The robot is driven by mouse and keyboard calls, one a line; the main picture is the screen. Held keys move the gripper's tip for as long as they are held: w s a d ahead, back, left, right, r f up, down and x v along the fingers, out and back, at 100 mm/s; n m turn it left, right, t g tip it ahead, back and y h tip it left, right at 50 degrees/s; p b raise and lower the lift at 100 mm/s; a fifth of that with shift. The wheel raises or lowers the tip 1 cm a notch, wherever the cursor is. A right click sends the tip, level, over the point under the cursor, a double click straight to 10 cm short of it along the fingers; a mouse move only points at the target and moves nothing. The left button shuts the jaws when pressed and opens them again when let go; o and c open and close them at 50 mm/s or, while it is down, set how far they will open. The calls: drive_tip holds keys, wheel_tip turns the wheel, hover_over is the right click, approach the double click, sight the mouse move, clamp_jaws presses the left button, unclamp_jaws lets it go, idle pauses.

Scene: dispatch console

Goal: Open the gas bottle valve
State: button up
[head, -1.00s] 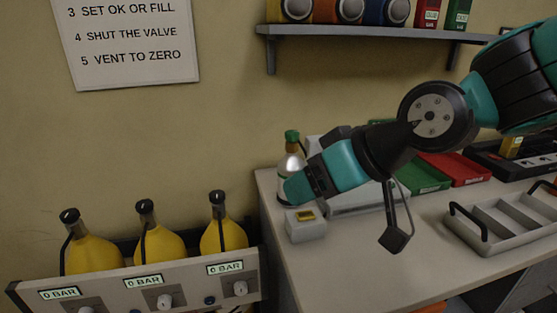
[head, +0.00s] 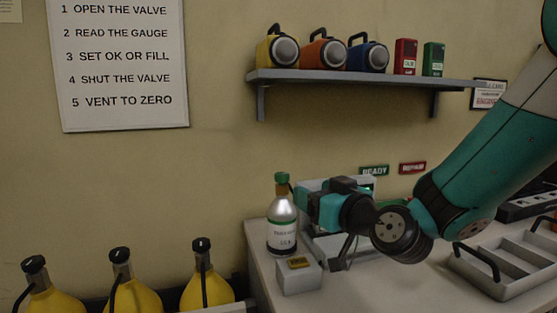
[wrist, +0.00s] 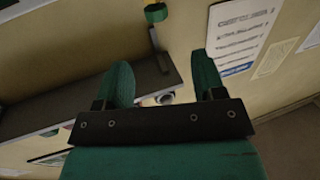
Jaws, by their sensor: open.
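The gas bottle (head: 283,228) is silver with a pale label and stands upright at the left end of the counter. Its green valve (head: 281,179) is on top, above a brownish neck. My gripper (head: 304,198) is just right of the bottle's upper part, pointing left, with nothing visible held. I cannot tell from the head view whether it touches the bottle. In the wrist view its two green fingers (wrist: 162,78) are spread apart. A green piece at that view's top edge may be the valve, but I cannot be sure.
A small grey box (head: 299,277) sits in front of the bottle. A wall shelf (head: 360,78) with several cases is above. A grey divided tray (head: 500,282) lies on the right of the counter. Yellow cylinders (head: 208,290) stand at lower left.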

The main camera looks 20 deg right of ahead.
sight(278, 173)
drive_tip(key=p+x, duration=0.5)
drive_tip(key=x, duration=0.2)
drive_tip(key=p+x, duration=0.6)
drive_tip(key=shift+w+d+r, duration=0.1)
drive_tip(key=shift+w+r, duration=0.1)
drive_tip(key=shift+w, duration=0.2)
drive_tip(key=shift+w+f+p, duration=0.2)
drive_tip(key=shift+w+p, duration=0.15)
drive_tip(key=shift+w, duration=0.25)
